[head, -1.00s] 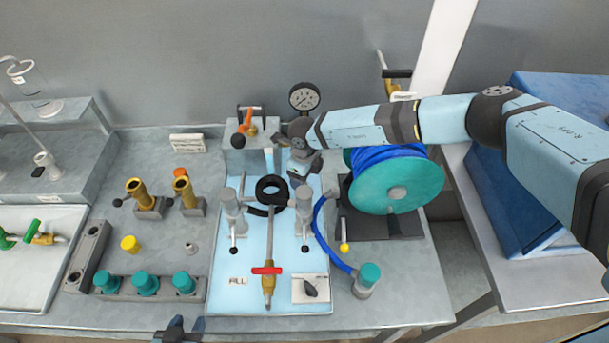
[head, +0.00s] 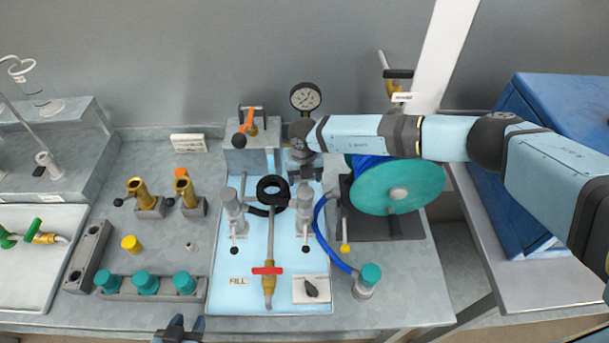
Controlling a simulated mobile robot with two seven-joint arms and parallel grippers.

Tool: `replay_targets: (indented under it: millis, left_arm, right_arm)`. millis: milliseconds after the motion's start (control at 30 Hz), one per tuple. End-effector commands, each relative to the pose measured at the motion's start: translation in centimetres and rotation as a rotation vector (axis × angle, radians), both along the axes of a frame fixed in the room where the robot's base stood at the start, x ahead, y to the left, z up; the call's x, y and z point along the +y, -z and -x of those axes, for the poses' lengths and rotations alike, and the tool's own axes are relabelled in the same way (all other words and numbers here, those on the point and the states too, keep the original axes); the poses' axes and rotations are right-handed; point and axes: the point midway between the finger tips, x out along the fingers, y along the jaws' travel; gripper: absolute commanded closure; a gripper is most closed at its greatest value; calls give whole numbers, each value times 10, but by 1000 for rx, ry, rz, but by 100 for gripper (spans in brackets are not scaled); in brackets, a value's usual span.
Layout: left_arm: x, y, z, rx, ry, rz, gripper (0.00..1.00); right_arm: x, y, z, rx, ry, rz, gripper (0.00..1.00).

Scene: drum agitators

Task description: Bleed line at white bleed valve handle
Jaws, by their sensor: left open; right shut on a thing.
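My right gripper (head: 289,134) is at the right side of the grey block (head: 249,158) at the back of the blue tray. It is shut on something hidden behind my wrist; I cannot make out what. An orange handle (head: 246,124) with a dark ball end sits on the block, left of that gripper. I cannot make out a white bleed valve handle there. A pale lever (head: 382,60) stands on a brass valve behind the hose reel, away from both grippers. My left gripper (head: 179,327) is open and empty at the bottom edge, in front of the bench.
A pressure gauge (head: 305,97) stands behind my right wrist. The teal reel (head: 397,187) with blue hose is right of the tray. A red-handled valve (head: 267,270) and two grey posts stand in the tray. Teal-capped fittings (head: 146,283) line the front left.

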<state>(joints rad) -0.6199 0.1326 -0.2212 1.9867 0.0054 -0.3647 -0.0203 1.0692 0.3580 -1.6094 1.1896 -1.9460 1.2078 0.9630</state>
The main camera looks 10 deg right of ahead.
Motion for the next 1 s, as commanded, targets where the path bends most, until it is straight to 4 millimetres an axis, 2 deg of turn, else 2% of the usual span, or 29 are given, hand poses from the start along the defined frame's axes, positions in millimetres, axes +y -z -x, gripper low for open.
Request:
replay_targets:
  millis: [333,867,900,1000]
  left_arm:
    - [1,-1,1,1,-1,-1,57]
    - [1,-1,1,2,-2,-2,57]
    - [1,-1,1,2,-2,-2,57]
    - [1,-1,1,2,-2,-2,57]
  right_arm:
    - [1,-1,-1,-1,139,-2,56]
    - [1,-1,-1,-2,165,-1,56]
    - [1,-1,-1,-2,165,-1,27]
    - [1,-1,-1,-2,164,-1,6]
